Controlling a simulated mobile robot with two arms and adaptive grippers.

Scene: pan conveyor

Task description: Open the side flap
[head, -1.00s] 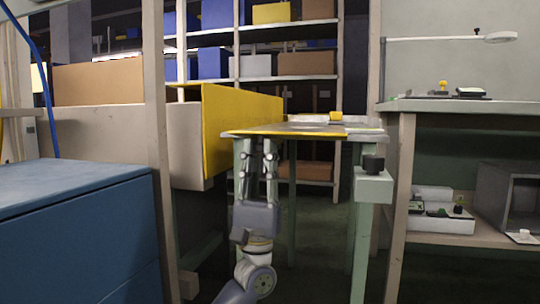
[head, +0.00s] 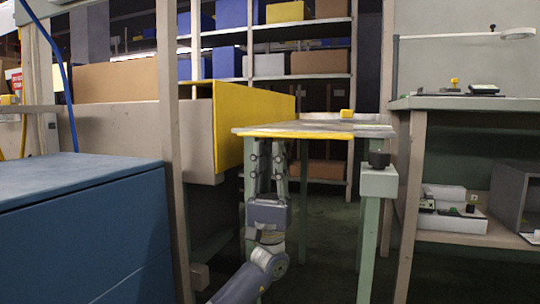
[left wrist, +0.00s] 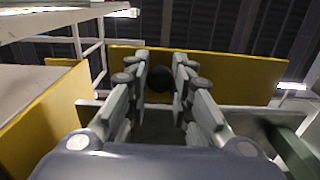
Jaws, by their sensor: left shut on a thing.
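A flat leaf with a yellow front edge (head: 292,134), which I take for the side flap, lies about level in the head view. My left gripper (head: 268,148) is below its left part, fingers pointing up. My right gripper is not in view.
A yellow upright panel (head: 232,115) is close left of my gripper. A blue cabinet (head: 85,225) fills the lower left. A post with a black knob (head: 379,160) stands right of the gripper. A workbench (head: 465,104) is at the right.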

